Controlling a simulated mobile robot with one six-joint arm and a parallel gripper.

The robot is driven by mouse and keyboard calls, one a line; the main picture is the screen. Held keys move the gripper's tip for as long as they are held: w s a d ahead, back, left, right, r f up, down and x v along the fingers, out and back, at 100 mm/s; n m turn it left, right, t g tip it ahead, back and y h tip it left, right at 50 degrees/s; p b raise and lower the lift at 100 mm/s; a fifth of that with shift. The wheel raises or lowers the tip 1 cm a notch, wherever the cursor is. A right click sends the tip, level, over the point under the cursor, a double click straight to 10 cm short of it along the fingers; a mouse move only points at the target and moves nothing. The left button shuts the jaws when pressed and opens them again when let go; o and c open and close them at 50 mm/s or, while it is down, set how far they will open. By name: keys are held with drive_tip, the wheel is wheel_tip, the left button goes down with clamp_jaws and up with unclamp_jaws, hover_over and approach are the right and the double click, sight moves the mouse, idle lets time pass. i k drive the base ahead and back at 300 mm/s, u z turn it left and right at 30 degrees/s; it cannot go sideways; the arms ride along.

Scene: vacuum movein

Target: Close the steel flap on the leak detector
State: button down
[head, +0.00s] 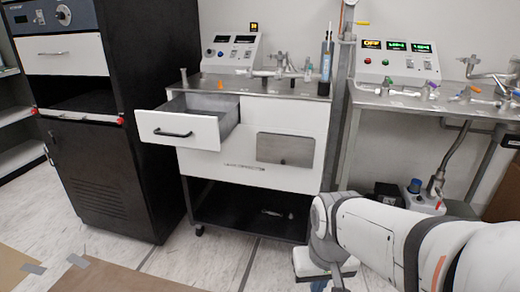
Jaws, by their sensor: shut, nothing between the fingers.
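The leak detector is a white-fronted cart (210,162) with a steel top, standing in the middle of the head view. Its steel flap (285,149) is a grey rectangular plate on the right of the front. The plate looks nearly upright against the front; I cannot tell whether it stands slightly ajar. My gripper (328,282) is at the bottom edge, below and in front of the cart, apart from the flap. It is shut and empty, with its fingertips largely cut off by the frame.
A white drawer (180,130) stands pulled out at the cart's upper left. A black cabinet (95,140) is to the left. A steel bench (430,104) with valves and a readout is to the right. Brown boards (100,278) lie on the floor, front left.

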sight(284, 150)
drive_tip(key=i, duration=0.9)
drive_tip(key=z, duration=0.05)
